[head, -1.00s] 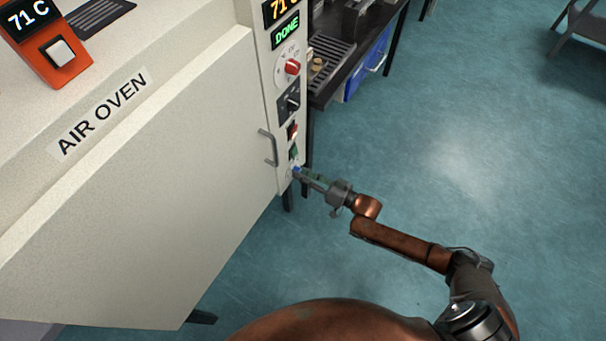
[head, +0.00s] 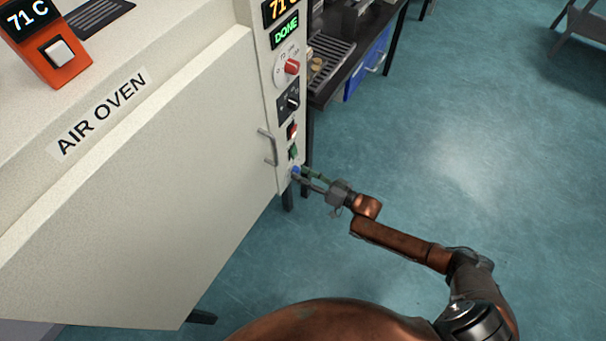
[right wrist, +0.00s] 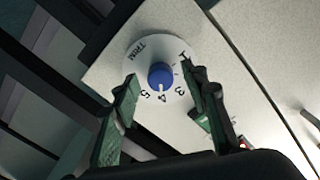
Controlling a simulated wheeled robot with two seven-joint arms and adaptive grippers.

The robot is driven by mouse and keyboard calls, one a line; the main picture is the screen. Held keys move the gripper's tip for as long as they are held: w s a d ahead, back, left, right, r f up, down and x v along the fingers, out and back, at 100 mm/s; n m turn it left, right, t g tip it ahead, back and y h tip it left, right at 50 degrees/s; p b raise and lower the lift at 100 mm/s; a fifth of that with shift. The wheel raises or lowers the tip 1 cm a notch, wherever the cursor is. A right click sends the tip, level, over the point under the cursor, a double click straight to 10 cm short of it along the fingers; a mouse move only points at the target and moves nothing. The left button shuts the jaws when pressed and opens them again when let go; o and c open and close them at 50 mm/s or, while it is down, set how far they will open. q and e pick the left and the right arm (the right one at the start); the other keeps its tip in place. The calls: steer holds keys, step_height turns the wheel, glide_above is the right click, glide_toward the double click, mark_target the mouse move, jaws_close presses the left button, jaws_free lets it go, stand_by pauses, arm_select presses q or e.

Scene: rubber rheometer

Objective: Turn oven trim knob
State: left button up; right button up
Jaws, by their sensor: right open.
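The blue trim knob (right wrist: 161,76) sits in the middle of a white dial marked TRIM (right wrist: 142,50) in the right wrist view. Its pale pointer line is toward the 4 and 5 side. In the head view the knob (head: 296,170) is a small blue spot low on the oven's control strip. My right gripper (right wrist: 163,100) is open, with one green finger on each side of the dial. The knob lies between the fingertips, apart from both. In the head view my right gripper (head: 306,175) is at the knob. My left gripper is out of view.
The air oven (head: 150,190) fills the left. Above the knob are a green button (head: 293,153), a red switch (head: 292,131), a black knob (head: 293,102) and a red knob (head: 291,67). A door handle (head: 268,147) stands out beside them.

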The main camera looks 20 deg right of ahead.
steer(key=v, duration=1.2)
steer(key=shift+f, duration=0.1)
